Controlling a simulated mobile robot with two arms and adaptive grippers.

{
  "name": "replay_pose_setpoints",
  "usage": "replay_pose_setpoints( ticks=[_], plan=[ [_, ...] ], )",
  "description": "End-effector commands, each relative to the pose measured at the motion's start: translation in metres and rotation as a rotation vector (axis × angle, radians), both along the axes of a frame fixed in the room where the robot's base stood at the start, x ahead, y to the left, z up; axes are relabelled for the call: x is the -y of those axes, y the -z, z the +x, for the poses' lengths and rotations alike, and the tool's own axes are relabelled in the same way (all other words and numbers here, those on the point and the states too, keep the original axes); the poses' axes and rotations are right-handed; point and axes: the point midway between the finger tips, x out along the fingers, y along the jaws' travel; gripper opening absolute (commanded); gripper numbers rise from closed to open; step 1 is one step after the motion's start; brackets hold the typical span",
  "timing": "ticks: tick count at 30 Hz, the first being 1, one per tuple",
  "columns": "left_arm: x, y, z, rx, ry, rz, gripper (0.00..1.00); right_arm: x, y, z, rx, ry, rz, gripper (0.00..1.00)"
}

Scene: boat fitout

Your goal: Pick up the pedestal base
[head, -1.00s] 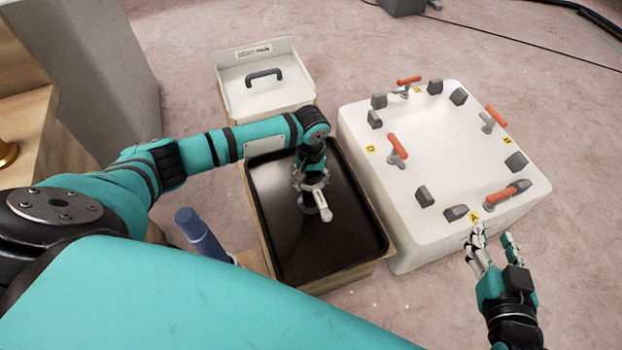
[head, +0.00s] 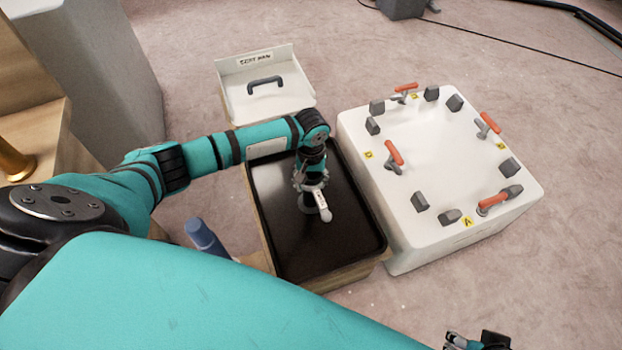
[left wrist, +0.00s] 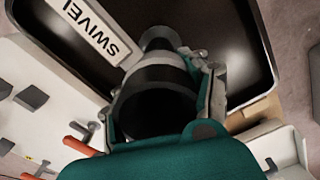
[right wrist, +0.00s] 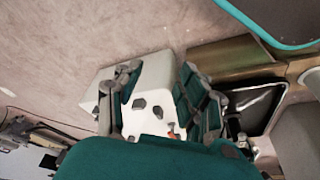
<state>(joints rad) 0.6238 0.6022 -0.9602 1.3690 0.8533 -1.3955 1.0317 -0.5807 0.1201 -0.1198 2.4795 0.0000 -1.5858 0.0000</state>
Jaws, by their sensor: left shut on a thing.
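My left gripper (head: 311,190) is over the black tray (head: 280,235). It is shut around a dark round part with a grey band (left wrist: 158,78), between its fingers in the left wrist view. A white tag reading SWIVEL (left wrist: 88,28) shows beside this part. I cannot tell whether the part is clear of the tray. No label reading pedestal base is legible.
A white fixture (head: 440,165) with orange-handled clamps and grey blocks stands right of the tray. A white seat pan holder (head: 265,100) with a dark handle is behind it. A blue cylinder (head: 203,237) stands left of the tray.

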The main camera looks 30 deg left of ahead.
Motion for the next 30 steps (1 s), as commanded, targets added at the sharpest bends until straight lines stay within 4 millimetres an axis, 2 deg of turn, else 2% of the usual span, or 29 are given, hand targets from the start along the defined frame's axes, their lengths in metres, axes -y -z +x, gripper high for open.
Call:
replay_pose_setpoints(
  ticks=[1, 8, 20, 30],
  plan=[
    [0.007, -0.006, 0.001, 0.004, 0.001, -0.005, 0.0, 0.0, -0.003, 0.002, 0.0, 0.0, 0.0, 0.4],
    [0.028, -0.01, -0.005, 0.004, 0.002, -0.006, 0.0, -0.001, -0.001, 0.007, -0.005, -0.001, 0.001, 0.4],
    [0.054, -0.011, -0.011, 0.005, 0.001, -0.005, 0.0, -0.004, 0.063, 0.017, -0.039, -0.006, -0.001, 0.4],
    [0.095, -0.015, -0.022, 0.004, 0.001, -0.007, 0.0, -0.004, 0.139, 0.007, -0.08, -0.013, -0.003, 0.4]
  ],
)
